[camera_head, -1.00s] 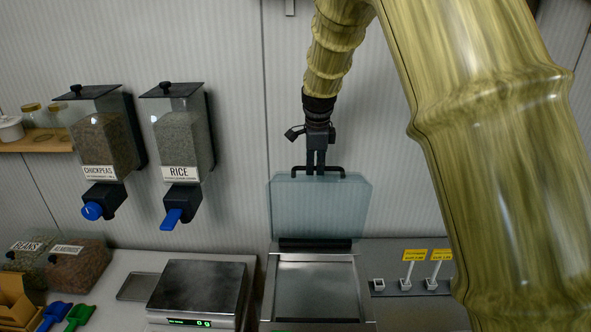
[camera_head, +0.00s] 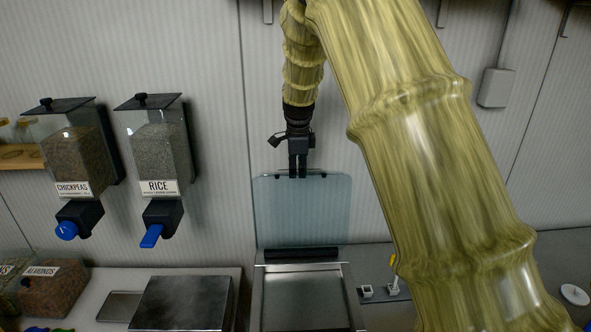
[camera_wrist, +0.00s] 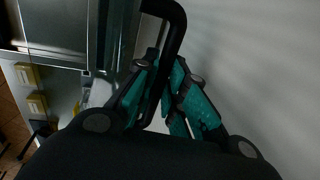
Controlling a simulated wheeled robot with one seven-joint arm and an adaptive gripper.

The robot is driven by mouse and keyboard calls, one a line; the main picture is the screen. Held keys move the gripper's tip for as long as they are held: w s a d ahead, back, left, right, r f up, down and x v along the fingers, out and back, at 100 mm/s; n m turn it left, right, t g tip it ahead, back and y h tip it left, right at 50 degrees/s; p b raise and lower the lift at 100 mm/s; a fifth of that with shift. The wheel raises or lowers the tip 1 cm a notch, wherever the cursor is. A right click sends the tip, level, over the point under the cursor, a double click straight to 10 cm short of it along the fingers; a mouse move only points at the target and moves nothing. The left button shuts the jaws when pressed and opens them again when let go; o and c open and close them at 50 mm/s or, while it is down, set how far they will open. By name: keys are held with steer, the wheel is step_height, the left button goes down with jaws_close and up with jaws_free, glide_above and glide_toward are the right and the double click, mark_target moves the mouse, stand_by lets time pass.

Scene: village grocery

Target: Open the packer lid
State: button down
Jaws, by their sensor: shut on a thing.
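The packer (camera_head: 305,300) stands on the counter, a metal box with its inside showing. Its clear bluish lid (camera_head: 303,215) stands up nearly vertical behind it, hinged at a black bar along the back. My gripper (camera_head: 298,176) is at the lid's top edge. In the wrist view, the fingers (camera_wrist: 168,95) are closed around the black lid handle (camera_wrist: 172,50). The handle is mostly hidden behind the gripper in the head view.
A steel scale (camera_head: 182,302) stands left of the packer. Rice (camera_head: 157,150) and chickpeas (camera_head: 75,150) dispensers hang on the wall to the left. Small white sockets (camera_head: 380,291) sit to the right, partly behind my arm. The wall is close behind the lid.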

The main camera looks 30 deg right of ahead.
steer(key=c, duration=1.5)
jaws_free()
steer(key=shift+s, duration=0.1)
steer(key=r, duration=0.4)
steer(key=s+r, duration=0.1)
steer(key=r, duration=0.3)
steer(key=s+r, duration=0.1)
steer(key=r, duration=0.2)
steer(key=shift+a+r, duration=0.4)
